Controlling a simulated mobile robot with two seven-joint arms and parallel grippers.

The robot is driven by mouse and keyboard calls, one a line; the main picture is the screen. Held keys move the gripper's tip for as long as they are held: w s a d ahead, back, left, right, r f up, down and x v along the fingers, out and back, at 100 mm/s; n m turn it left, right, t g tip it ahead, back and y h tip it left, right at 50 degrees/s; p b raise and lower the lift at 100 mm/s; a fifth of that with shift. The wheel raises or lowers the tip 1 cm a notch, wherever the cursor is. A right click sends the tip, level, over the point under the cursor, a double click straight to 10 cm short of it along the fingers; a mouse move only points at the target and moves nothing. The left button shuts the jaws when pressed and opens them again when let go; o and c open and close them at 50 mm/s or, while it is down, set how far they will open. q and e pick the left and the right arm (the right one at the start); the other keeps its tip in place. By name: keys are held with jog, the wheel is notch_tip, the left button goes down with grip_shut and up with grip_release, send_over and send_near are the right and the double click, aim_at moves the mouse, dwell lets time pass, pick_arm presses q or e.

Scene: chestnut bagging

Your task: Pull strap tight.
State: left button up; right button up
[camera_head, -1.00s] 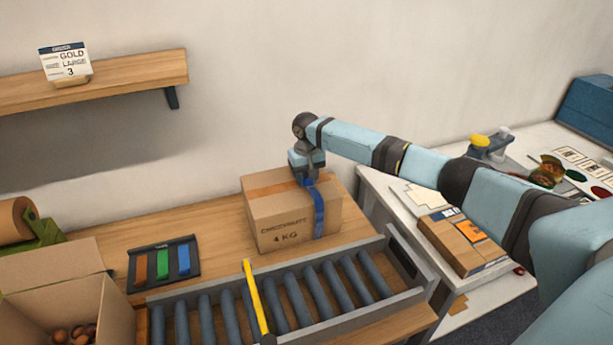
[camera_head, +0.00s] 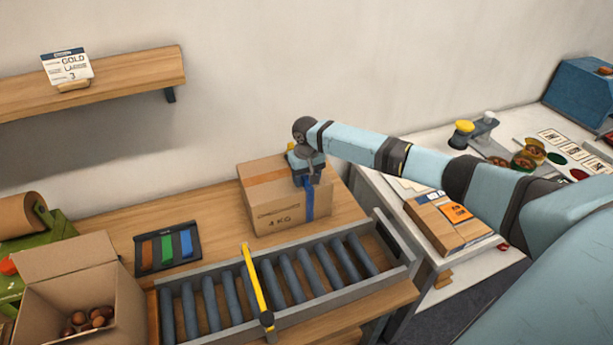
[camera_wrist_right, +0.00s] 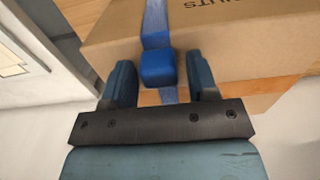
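The cardboard box (camera_head: 262,195), marked 4 KG, stands on the wooden table behind the roller conveyor. A blue strap (camera_head: 310,204) runs down its front face near the right side. In the right wrist view the strap (camera_wrist_right: 157,22) crosses the box (camera_wrist_right: 235,40) and carries a blue buckle block (camera_wrist_right: 158,68). My right gripper (camera_head: 308,178) is at the box's top right, over the strap. In the wrist view its fingers (camera_wrist_right: 163,80) stand apart on either side of the buckle, with small gaps showing. The strap's far side is hidden. My left gripper is out of view.
The roller conveyor (camera_head: 378,292) with a yellow bar (camera_head: 256,282) lies in front of the box. A strap tray (camera_head: 139,255) and an open carton (camera_head: 120,300) with chestnuts are at left. A side table with a packed box (camera_head: 438,226) is at right.

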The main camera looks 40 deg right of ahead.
aim_at(306, 176)
dwell(0.3)
notch_tip(306, 176, up, 14)
jog(key=shift+f+b, duration=0.1)
jog(key=shift+b, duration=0.6)
jog(key=shift+f, duration=0.1)
jog(key=s+a+f+n+t+y, duration=0.1)
jog(key=s+a+f+n, duration=0.4)
jog(key=s+a+f, duration=1.05)
jog(key=s+r+t, duration=0.1)
jog(key=s+r, duration=0.1)
jog(key=s, duration=1)
jog(key=s+r+t, duration=0.2)
jog(key=s, duration=1)
jog(key=w+a+f+t, duration=0.2)
jog(key=f, duration=0.2)
jog(key=w+a+f+t+y+p, duration=0.1)
jog(key=a+f+t, duration=0.1)
jog(key=f, duration=0.2)
jog(key=w+a+f+t+y, duration=0.1)
jog(key=w+a+f+t, duration=0.1)
jog(key=a+f+t, duration=0.1)
jog(key=shift+w+a+f+n, duration=0.1)
jog(key=shift+w+f+n, duration=0.2)
jog(key=shift+f, duration=0.15)
